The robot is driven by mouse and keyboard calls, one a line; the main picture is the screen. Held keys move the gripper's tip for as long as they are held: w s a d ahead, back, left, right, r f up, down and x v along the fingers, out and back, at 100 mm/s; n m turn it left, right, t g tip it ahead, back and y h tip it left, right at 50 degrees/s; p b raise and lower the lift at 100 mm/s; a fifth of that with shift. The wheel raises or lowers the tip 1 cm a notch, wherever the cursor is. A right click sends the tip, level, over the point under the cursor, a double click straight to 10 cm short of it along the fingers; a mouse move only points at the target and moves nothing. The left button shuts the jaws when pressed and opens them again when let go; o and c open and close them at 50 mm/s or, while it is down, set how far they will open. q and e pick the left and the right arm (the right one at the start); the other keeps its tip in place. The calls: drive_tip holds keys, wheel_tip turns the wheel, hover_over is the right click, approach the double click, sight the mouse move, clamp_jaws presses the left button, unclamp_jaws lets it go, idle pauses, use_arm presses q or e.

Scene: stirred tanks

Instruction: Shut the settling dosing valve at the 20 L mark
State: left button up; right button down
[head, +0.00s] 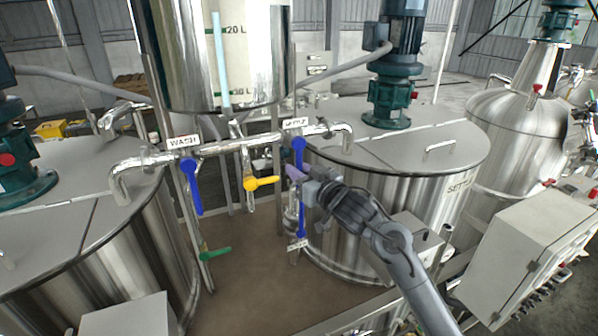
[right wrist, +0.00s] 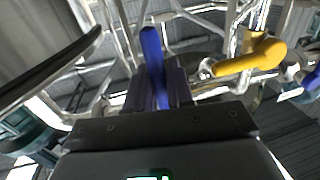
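The dosing vessel (head: 185,60) hangs at the top centre of the head view. A pale blue column (head: 220,60) shows on its front, its top a little above the 20 L mark (head: 235,30). The settling valve's blue handle (head: 298,146) is below the right-hand label on the pipe, partly hidden by my gripper. My right gripper (head: 296,174) is at this handle. In the right wrist view, the blue handle (right wrist: 152,55) stands between the two fingers, which look closed on it. My left gripper is not in view.
The WASH valve's blue handle (head: 193,188) hangs down to the left. A yellow handle (head: 262,183) points right, close beside my right gripper. A green handle (head: 217,253) is lower left. The settling tank (head: 400,190) stands behind my right arm; a grey control box (head: 530,255) is at right.

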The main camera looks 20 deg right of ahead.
drive_tip(key=shift+d+r+p, duration=0.15)
drive_tip(key=shift+d+p, duration=0.05)
drive_tip(key=shift+p, duration=0.15)
drive_tip(key=d+n+p, duration=0.2)
drive_tip(key=n, duration=0.1)
drive_tip(key=shift+g, duration=0.4)
drive_tip(key=c, duration=1.1)
unclamp_jaws()
drive_tip(key=shift+c, duration=0.2)
